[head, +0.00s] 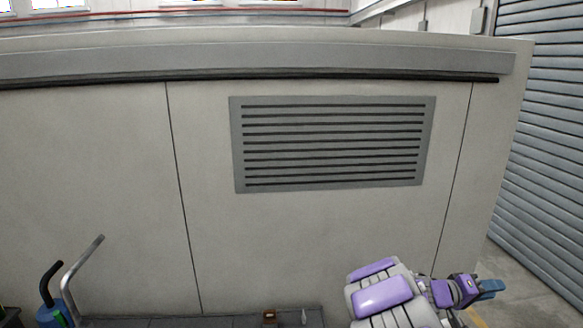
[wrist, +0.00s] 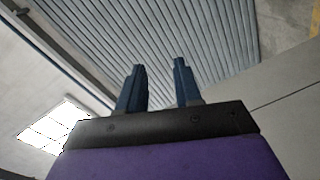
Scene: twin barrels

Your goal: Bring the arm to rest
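My gripper (wrist: 158,85) shows in the wrist view with its two blue fingers apart and nothing between them. Behind the fingers are the ribbed shutter and a pale wall. In the head view my gripper (head: 492,288) is at the lower right, at the end of my purple and grey arm, pointing right. It is in front of the pale panelled wall's right end, clear of other objects as far as I can see.
A pale panelled wall (head: 330,240) with a grey vent (head: 333,142) fills the head view. A ribbed shutter (head: 545,140) stands at the right. A blue object (head: 50,315) and a bent metal handle (head: 82,262) are at the lower left. Small items (head: 270,317) sit at the bottom edge.

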